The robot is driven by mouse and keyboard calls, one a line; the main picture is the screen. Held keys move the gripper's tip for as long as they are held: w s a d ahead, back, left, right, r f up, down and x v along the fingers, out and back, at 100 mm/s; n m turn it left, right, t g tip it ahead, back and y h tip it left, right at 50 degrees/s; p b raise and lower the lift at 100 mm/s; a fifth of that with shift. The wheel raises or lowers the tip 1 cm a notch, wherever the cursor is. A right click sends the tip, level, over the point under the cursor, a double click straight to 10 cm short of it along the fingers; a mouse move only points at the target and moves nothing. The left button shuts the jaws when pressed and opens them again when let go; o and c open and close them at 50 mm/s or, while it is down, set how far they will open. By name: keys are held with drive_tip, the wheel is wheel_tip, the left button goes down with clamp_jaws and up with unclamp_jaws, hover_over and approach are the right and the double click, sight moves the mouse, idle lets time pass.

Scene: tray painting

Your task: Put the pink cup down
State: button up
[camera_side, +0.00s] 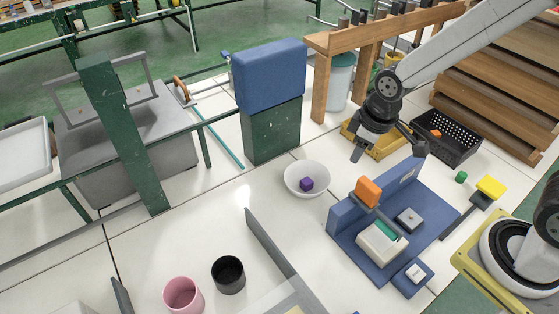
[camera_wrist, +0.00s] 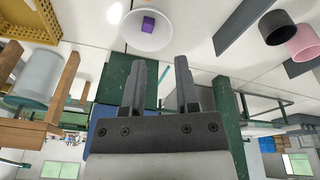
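The pink cup (camera_side: 183,296) stands upright on the white surface at the bottom left of the side view, its base cut off by the frame edge. In the wrist view the pink cup (camera_wrist: 303,43) is at the right edge. A black cup (camera_side: 228,275) stands close beside it; it also shows in the wrist view (camera_wrist: 276,28). My gripper (camera_side: 388,157) is well away from both cups, in the air at the upper right above the blue fixture. Its fingers (camera_wrist: 159,62) are apart with nothing between them.
A white bowl (camera_side: 291,178) holds a purple cube (camera_side: 307,184). A blue fixture (camera_side: 345,221) carries an orange block (camera_side: 369,190). A grey divider (camera_side: 272,247) stands between the cups and the fixture. A black crate (camera_side: 462,146) and a yellow crate (camera_side: 388,149) lie behind.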

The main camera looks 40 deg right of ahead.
drive_tip(key=s+d+m, duration=0.4)
drive_tip(key=s+m, duration=0.1)
drive_tip(key=shift+s+d+f, duration=0.15)
drive_tip(key=shift+d, duration=0.2)
idle(0.8)
